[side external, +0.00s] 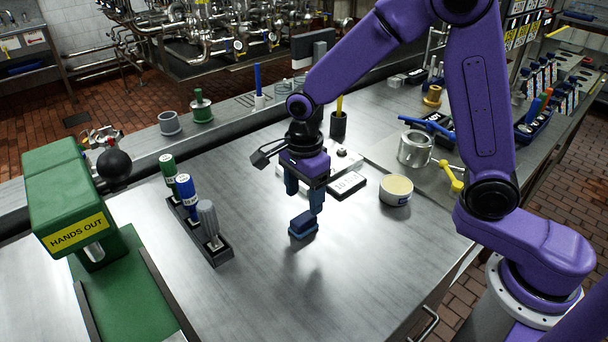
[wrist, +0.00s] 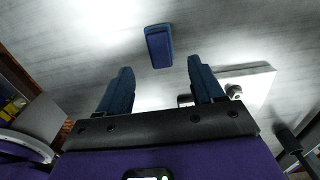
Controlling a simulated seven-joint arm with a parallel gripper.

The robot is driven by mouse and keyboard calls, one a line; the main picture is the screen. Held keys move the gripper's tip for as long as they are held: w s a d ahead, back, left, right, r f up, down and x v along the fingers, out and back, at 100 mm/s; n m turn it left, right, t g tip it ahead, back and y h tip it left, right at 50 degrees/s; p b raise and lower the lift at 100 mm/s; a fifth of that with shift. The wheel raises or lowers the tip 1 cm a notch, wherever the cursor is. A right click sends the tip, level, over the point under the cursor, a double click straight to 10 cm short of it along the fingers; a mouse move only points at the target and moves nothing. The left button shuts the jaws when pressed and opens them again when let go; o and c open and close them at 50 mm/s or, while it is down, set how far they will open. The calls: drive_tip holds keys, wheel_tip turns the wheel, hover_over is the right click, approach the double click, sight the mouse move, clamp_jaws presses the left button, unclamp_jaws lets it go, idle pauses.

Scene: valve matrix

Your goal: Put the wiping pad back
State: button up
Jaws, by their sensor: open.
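The wiping pad looks like a small dark blue block with a lighter blue edge. It lies on the steel table (side external: 390,270) just below my gripper in the side external view, and the pad (side external: 303,231) appears close to the fingertips. In the wrist view the pad (wrist: 158,48) shows beyond and between the two blue fingers, apart from both. My gripper (side external: 304,202) points down, open and empty. It also shows in the wrist view (wrist: 160,70). I cannot tell the exact height of the fingertips above the pad.
A dark rack (side external: 217,250) with several capped cylinders stands to the left, near a green press marked "HANDS OUT" (side external: 75,230). A cream-topped tub (side external: 396,190), a display box (side external: 346,187) and a metal cup (side external: 414,149) stand to the right. The front of the table is clear.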

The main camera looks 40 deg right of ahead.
sight(304, 218)
wheel_tip(304, 218, up, 5)
drive_tip(key=s+d+n, duration=0.3)
drive_tip(key=s+n, duration=0.5)
drive_tip(key=n, duration=0.2)
drive_tip(key=s+d+r+n, duration=0.1)
drive_tip(key=s+d+n, duration=0.3)
drive_tip(key=s+n, duration=0.4)
drive_tip(key=s+d+n, duration=0.4)
drive_tip(key=s+n, duration=0.4)
drive_tip(key=n, duration=0.4)
drive_tip(key=shift+s+d+r+n, duration=0.25)
drive_tip(key=shift+s+n, duration=0.05)
drive_tip(key=shift+s, duration=0.1)
